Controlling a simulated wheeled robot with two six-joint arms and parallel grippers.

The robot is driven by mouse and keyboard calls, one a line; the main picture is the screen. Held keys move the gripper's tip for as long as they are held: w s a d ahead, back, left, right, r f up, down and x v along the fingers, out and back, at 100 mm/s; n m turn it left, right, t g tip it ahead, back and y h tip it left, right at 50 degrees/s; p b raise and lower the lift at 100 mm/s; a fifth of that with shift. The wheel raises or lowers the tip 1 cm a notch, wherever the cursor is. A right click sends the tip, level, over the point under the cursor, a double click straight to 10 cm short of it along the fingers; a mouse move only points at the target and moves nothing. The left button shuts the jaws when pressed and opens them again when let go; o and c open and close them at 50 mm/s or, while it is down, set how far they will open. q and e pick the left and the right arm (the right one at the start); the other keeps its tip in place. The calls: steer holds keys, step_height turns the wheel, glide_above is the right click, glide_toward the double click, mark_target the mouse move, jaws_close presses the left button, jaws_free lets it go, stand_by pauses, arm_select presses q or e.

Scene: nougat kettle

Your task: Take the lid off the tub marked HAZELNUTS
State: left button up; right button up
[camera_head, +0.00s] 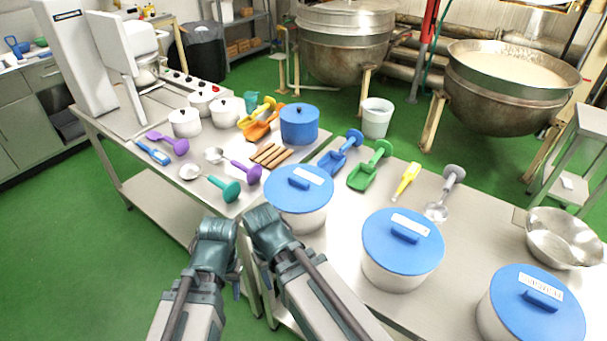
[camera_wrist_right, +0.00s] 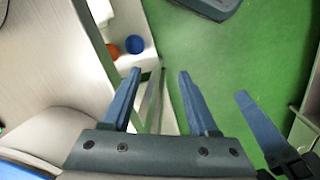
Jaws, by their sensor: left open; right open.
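Three white tubs with blue lids stand on the steel table in the head view: a left tub (camera_head: 298,212), a middle tub (camera_head: 395,275) and a right tub (camera_head: 490,325). Each lid has a blue handle and a white label; I cannot read the labels surely, so I cannot tell which says HAZELNUTS. All three lids are on. My left gripper (camera_head: 236,283) is open and empty, pointing down by the table's front edge. My right gripper (camera_wrist_right: 157,100) is open and empty beside it, close to the left tub; its fingers are partly hidden in the head view.
A blue pot (camera_head: 299,125), scoops and wooden sticks (camera_head: 271,155) lie behind the left tub. A green scoop (camera_head: 370,166), yellow tool (camera_head: 406,181) and metal bowl (camera_head: 562,238) lie behind the other tubs. Green floor is clear at the left.

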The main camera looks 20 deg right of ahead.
steer(key=w+d+r+m+p, duration=0.1)
steer(key=w+d+r+p, duration=0.15)
steer(key=r+p, duration=0.4)
steer(key=w+d+r+t+y+p, duration=0.1)
steer(key=d+r+p, duration=0.2)
steer(key=r+p, duration=0.35)
steer(key=w+d+r+m+p, duration=0.1)
steer(key=w+d+r+p, duration=0.15)
steer(key=r+p, duration=0.35)
arm_select(q)
step_height(320, 180, up, 23)
steer(key=p, duration=0.1)
arm_select(e)
steer(key=n+t+y, duration=0.3)
steer(key=n, duration=0.3)
glide_toward(299, 180)
steer(key=b+x, duration=0.1)
steer(key=b, duration=0.2)
steer(key=b+x, duration=0.2)
steer(key=b, duration=0.2)
steer(key=shift+a, duration=0.25)
arm_select(q)
step_height(299, 180, down, 8)
steer(key=shift+f+b, duration=0.25)
steer(key=shift+b, duration=0.2)
arm_select(e)
steer(key=shift+w+a+f, duration=0.1)
steer(key=shift+w+f, duration=0.05)
steer(key=shift+w, duration=0.05)
